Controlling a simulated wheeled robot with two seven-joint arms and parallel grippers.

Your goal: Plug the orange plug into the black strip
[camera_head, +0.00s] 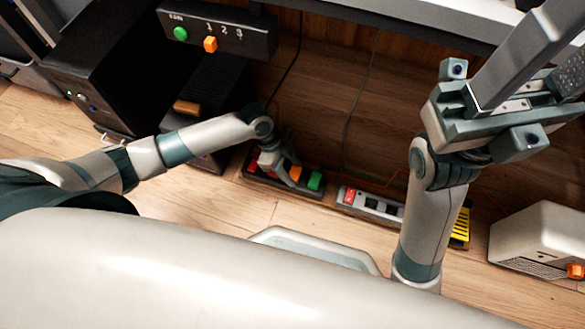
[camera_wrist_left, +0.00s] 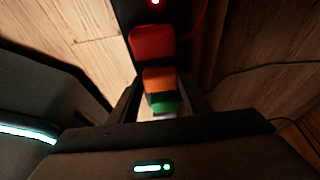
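The black strip (camera_head: 257,176) lies on the floor under the desk, with red, orange and green plugs in a row on it. The orange plug (camera_head: 296,173) stands between the red plug (camera_wrist_left: 152,42) and the green plug (camera_head: 315,180). My left gripper (camera_head: 283,163) is down at the strip. In the left wrist view its fingers (camera_wrist_left: 159,82) lie close against both sides of the orange plug (camera_wrist_left: 158,78) and look shut on it. The plug's underside is hidden. My right gripper (camera_head: 560,50) is raised at the right, its fingers apart and empty.
A white strip (camera_head: 372,205) lies right of the black one. A black computer case (camera_head: 95,75) and a smaller dark box (camera_head: 215,90) stand left. A white box (camera_head: 540,240) with an orange part stands right. A panel (camera_head: 215,30) with green and orange pieces hangs above.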

